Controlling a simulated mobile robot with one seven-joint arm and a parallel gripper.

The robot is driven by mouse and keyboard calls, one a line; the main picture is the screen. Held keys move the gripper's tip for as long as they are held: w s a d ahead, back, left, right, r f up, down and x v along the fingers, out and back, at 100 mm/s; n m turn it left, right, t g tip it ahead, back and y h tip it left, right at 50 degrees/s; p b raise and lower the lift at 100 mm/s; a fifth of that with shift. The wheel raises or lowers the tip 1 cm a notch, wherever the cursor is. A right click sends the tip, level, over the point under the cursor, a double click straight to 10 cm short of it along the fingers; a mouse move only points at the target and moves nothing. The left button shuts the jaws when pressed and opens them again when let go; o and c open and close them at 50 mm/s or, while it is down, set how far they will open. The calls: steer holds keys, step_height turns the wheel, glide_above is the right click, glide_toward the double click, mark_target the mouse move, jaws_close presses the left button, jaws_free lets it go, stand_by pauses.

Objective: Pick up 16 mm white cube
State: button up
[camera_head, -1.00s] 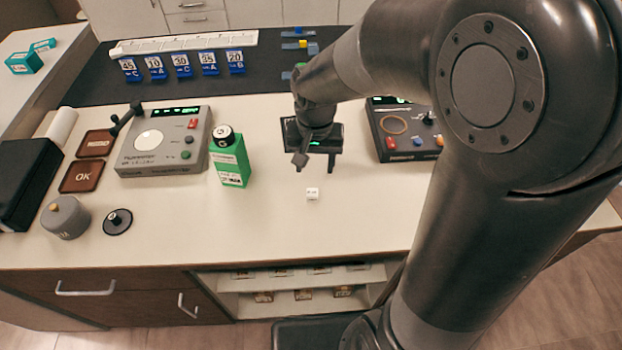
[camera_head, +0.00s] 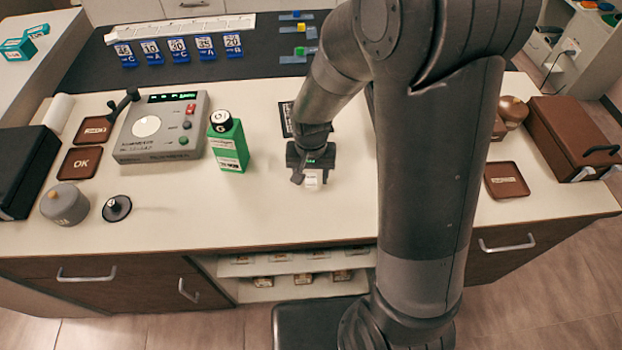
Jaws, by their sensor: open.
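The small white cube (camera_head: 311,182) lies on the cream tabletop near the middle of the view. My gripper (camera_head: 311,178) is over it, pointing down, with its fingers open on either side of the cube. The gripper body hides the upper part of the cube. I cannot tell whether either finger touches it.
A green bottle (camera_head: 229,148) stands to the left of the gripper, and a grey device (camera_head: 160,130) is beyond it. A grey round weight (camera_head: 66,205) and a black knob-like disc (camera_head: 117,208) are at the front left. The tabletop (camera_head: 240,205) in front is clear.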

steer(key=shift+c, duration=0.3)
steer(key=c, duration=1)
